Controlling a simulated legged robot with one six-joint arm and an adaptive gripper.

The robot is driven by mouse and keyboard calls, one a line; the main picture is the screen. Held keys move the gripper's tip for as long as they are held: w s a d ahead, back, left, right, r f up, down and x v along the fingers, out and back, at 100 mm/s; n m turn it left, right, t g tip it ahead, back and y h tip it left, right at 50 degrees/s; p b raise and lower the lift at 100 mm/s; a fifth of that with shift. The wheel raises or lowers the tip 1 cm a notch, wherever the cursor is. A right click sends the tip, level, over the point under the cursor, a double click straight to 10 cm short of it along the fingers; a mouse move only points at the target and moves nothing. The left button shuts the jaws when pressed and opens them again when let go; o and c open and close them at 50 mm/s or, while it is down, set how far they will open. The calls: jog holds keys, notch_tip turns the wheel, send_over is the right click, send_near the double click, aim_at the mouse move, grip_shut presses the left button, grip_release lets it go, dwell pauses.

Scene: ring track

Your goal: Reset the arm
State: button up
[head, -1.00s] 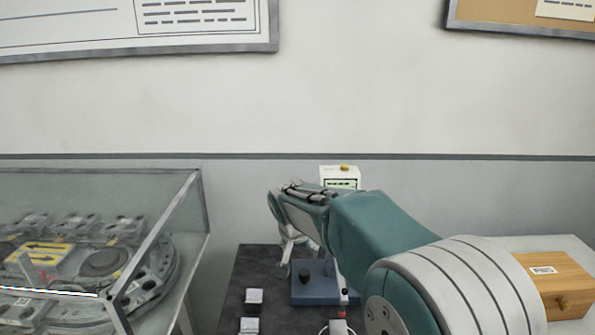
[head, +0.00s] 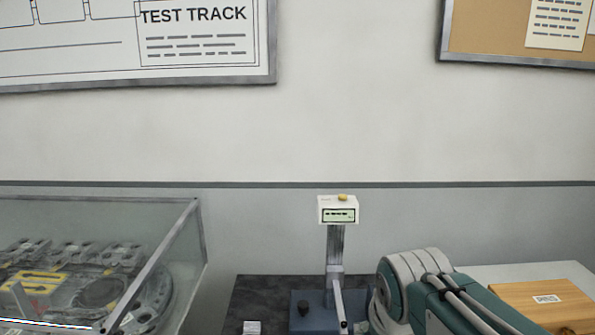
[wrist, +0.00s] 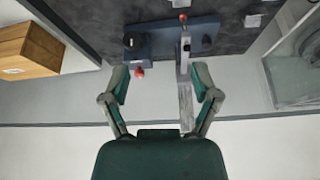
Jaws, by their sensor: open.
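My arm (head: 440,290) is folded low at the right of the head view, over the bench area. My gripper (wrist: 160,80) shows in the wrist view with its two fingers spread wide and nothing between them that it grips. The wrist view looks upside down, with the wall at the bottom and the dark bench top at the top. The fingers are hidden in the head view.
A gauge stand with a white display box (head: 338,209) and blue base (head: 312,312) stands on the dark bench top (head: 262,292). A wooden box (head: 545,300) sits on the pale surface at right. A glass case (head: 100,250) over a ring track stands at left.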

jog(key=s+d+f+n, duration=0.1)
jog(key=s+d+f, duration=0.1)
jog(key=s, duration=0.8)
jog(key=shift+s+d+f+t, duration=0.2)
jog(key=shift+f+t, duration=0.1)
jog(key=shift+f, duration=0.1)
